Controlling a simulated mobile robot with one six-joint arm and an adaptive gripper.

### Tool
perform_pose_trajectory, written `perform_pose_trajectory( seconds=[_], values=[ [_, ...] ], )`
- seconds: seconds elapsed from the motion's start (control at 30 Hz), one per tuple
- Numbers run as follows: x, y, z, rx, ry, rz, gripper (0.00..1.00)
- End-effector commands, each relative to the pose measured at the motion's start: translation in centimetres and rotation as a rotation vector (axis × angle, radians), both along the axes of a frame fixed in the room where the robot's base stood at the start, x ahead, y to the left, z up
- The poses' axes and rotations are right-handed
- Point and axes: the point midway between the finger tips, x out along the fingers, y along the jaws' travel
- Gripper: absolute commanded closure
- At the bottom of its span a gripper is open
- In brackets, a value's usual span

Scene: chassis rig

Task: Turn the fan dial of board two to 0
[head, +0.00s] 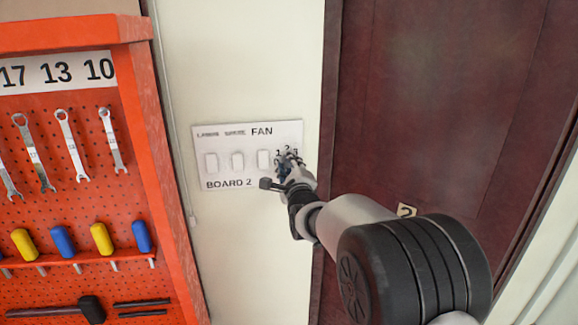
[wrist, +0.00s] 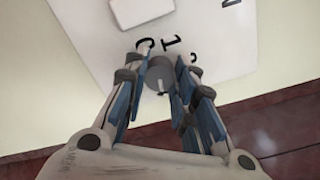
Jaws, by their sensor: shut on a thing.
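Board two (head: 225,178) is a white wall plate marked "BOARD 2", with "FAN" printed at its upper right. The fan dial (wrist: 160,70) is a small grey round knob; in the head view my gripper hides it. My gripper (head: 286,163) is at the right part of the plate. In the wrist view my gripper (wrist: 160,76) has its fingers on both sides of the dial, shut on it. Printed figures stand around the dial, a "1" clear and others partly covered by the fingers.
Several white rocker switches (head: 237,160) sit left of the dial on the plate. A dark red door (head: 430,110) is close on the right. An orange tool rack (head: 150,130) with wrenches and coloured handles stands left. Bare wall lies above and below the plate.

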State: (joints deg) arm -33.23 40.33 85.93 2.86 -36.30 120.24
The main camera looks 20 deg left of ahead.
Motion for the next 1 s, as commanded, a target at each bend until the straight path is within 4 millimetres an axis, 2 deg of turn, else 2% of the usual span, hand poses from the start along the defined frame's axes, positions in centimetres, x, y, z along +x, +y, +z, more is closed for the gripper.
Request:
perform_pose_trajectory(
  seconds=[0.2,0.57,1.0],
  values=[
    [-0.01,0.0,0.01,0.0,0.0,0.0,0.99],
    [0.01,0.01,-0.27,-0.049,-0.031,-0.001,0.99],
    [0.0,0.02,-0.58,-0.342,-0.213,0.0,0.99]
  ],
)
